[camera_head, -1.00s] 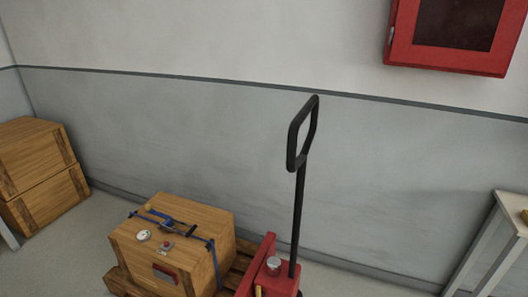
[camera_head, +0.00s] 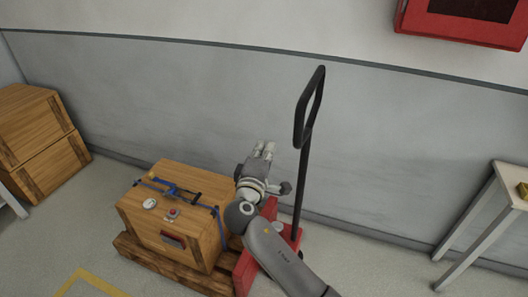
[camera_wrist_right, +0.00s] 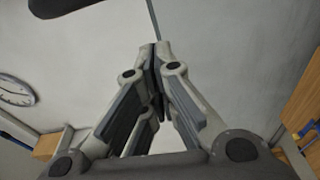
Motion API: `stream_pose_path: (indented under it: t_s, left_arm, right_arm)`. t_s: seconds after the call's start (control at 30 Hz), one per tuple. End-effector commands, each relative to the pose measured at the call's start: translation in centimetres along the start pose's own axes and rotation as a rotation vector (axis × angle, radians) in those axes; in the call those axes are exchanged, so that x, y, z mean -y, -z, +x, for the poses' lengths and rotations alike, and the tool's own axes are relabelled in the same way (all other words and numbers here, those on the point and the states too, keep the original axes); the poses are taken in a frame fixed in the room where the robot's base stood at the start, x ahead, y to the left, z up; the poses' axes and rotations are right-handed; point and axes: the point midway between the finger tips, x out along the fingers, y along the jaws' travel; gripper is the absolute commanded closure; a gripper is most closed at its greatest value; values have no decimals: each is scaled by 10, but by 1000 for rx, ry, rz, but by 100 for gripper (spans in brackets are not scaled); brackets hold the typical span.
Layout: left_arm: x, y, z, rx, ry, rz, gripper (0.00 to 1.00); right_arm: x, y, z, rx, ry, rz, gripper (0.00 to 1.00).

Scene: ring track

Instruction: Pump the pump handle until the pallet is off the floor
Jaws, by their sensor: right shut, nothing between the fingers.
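The pump handle (camera_head: 302,150) is a black pole with a loop grip at its top, standing nearly upright on the red pallet jack (camera_head: 245,272). The wooden pallet (camera_head: 160,262) carries a wooden crate (camera_head: 185,230) with a blue strap. My right gripper (camera_head: 267,150) is in front of the crate's right side, left of the handle's pole and below the loop. It is shut and empty, with its fingertips together in the right wrist view (camera_wrist_right: 160,50). It appears apart from the handle. My left gripper is not in view. My arm hides part of the jack.
Stacked wooden crates (camera_head: 38,140) stand at the left by the wall. A white table (camera_head: 497,205) stands at the right. A red wall cabinet (camera_head: 465,22) hangs at the upper right. Yellow floor marking (camera_head: 85,278) shows at the front left.

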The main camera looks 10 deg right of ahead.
Motion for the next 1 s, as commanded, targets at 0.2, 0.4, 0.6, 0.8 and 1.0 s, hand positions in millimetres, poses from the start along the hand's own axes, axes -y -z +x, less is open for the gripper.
stream_pose_path:
  t_s: [0.2,0.4,0.6,0.8,1.0]
  left_arm:
    - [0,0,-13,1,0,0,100]
    - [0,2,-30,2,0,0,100]
    - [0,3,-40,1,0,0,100]
    - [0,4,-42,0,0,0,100]
    - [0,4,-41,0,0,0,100]
  right_arm:
    - [-3,0,40,1,-1,-2,100]
    - [-3,-15,50,0,3,-3,100]
    - [-1,-33,43,0,2,-2,100]
    - [0,-38,41,-1,1,1,100]
    - [1,-38,41,-1,1,1,100]
